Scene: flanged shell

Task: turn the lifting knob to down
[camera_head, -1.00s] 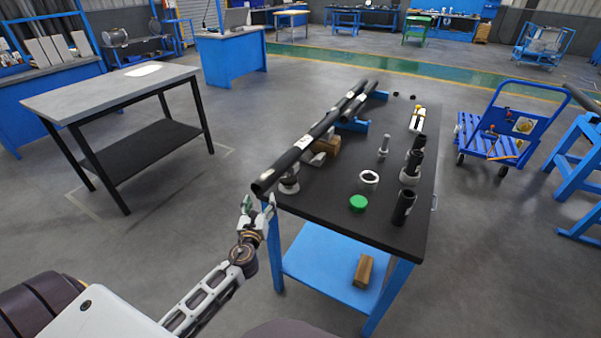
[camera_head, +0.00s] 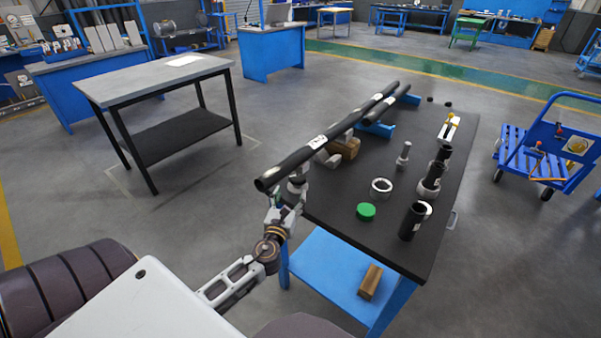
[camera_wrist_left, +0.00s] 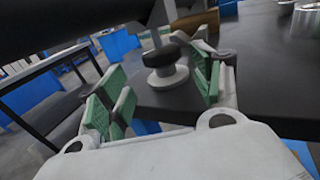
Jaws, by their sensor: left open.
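The lifting knob (camera_wrist_left: 162,57) is a small dark cap on a pale round base. It sits under the end of the long black pipe (camera_head: 318,142), at the near left corner of the dark table. In the head view the pale knob assembly (camera_head: 297,185) is partly covered by my gripper and the pipe. My left gripper (camera_head: 284,203) is at that corner, just below the pipe end. In the left wrist view its green-padded fingers (camera_wrist_left: 163,85) are spread open, one on each side of the knob, with nothing gripped. My right gripper is out of view.
The dark tabletop (camera_head: 350,205) holds a green cap (camera_head: 366,211), a pale ring (camera_head: 381,186) and several upright dark cylinders to the right. A wooden block (camera_head: 371,281) lies on the blue lower shelf. A grey-topped table (camera_head: 150,80) stands left, with open floor between.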

